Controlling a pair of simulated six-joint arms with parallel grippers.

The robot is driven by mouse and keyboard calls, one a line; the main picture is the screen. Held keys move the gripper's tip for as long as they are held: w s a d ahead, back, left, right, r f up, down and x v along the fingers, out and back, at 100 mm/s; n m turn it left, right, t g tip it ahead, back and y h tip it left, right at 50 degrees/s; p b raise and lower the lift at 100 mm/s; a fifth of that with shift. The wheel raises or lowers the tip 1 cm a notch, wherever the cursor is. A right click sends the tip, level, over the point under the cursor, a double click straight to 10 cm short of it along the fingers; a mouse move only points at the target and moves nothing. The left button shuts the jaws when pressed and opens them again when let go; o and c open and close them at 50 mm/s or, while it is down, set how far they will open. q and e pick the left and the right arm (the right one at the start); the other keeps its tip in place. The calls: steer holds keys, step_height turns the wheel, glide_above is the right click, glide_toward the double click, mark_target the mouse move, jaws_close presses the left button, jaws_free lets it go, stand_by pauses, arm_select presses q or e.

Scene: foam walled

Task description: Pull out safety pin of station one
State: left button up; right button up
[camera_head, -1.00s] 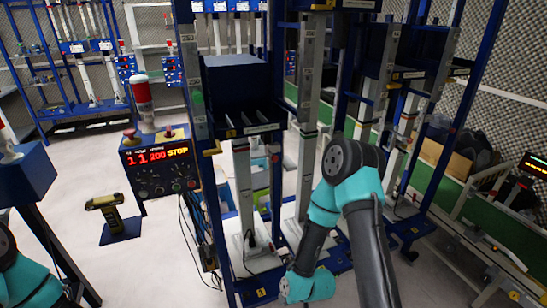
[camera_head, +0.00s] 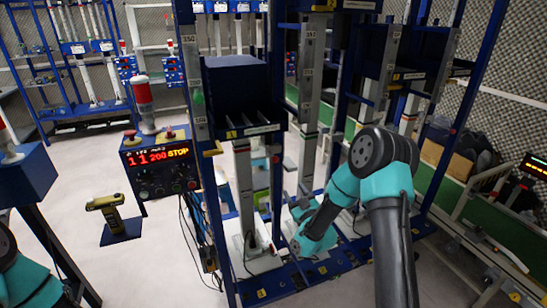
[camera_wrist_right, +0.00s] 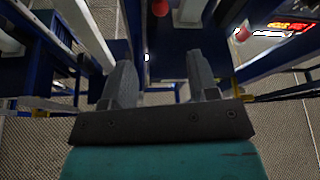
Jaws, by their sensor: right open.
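Station one is the blue frame (camera_head: 205,180) in the middle of the head view, with a yellow "1" label (camera_head: 261,293) on its base. A small red piece (camera_head: 276,158) shows on its front right post, and a yellow piece (camera_head: 213,150) on its left side. I cannot tell which of these is the safety pin. My right gripper (camera_head: 297,205) is low, to the right of that post, and partly hidden by its own wrist. In the right wrist view its two grey fingers (camera_wrist_right: 160,80) are apart, with nothing between them. My left gripper is out of view.
A control box (camera_head: 160,165) with a red display reading "STOP" stands left of the frame. A yellow handheld tool (camera_head: 106,207) rests on a stand further left. More blue posts and a green conveyor (camera_head: 425,185) are at the right. Pale floor is open at the left.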

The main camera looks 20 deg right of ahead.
mark_target(277, 161)
steer(key=x, duration=1.7)
steer(key=shift+w, duration=0.2)
jaws_close()
